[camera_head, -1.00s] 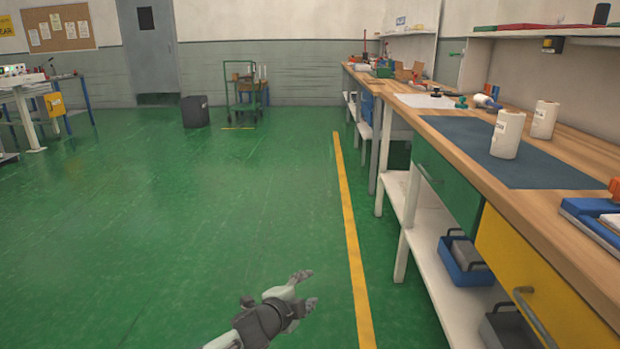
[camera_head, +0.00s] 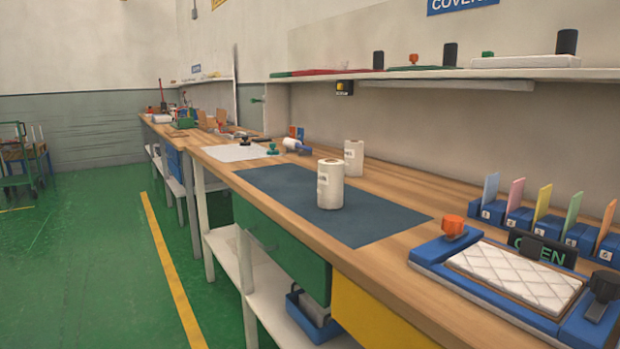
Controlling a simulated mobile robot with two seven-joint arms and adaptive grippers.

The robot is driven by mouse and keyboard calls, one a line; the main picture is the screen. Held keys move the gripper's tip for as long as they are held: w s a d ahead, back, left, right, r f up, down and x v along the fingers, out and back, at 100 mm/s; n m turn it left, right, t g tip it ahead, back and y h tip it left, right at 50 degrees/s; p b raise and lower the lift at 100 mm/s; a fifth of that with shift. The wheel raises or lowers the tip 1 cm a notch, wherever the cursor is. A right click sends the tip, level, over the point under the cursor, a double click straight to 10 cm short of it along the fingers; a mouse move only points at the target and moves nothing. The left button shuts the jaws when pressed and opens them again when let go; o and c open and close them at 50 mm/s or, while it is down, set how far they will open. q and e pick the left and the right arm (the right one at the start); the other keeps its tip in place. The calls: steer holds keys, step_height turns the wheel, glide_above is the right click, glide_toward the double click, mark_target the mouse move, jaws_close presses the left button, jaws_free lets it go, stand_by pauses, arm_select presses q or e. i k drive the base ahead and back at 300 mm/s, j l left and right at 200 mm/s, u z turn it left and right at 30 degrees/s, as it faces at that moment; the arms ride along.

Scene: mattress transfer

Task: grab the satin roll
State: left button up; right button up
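Two white rolls stand upright on the wooden workbench (camera_head: 400,250). The front roll (camera_head: 330,186) stands on the dark blue mat (camera_head: 290,200). The back roll (camera_head: 353,158) stands on the wood just behind the mat, a little to the right. Both carry small dark labels that are too small to read, so I cannot tell which one is satin. Neither of my grippers is in view.
A blue tray (camera_head: 425,250) with a white quilted pad (camera_head: 520,277) lies on the bench at the right, before several coloured cards in blue holders. A shelf (camera_head: 440,73) runs above the bench.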

mark_target(331, 189)
steer(key=i+j, duration=1.85)
steer(key=i+j+z, duration=0.25)
steer(key=i+j, duration=0.15)
steer(key=i+j+z, duration=0.25)
steer(key=j, duration=0.3)
steer(key=i+z, duration=0.1)
steer(key=z, duration=1.7)
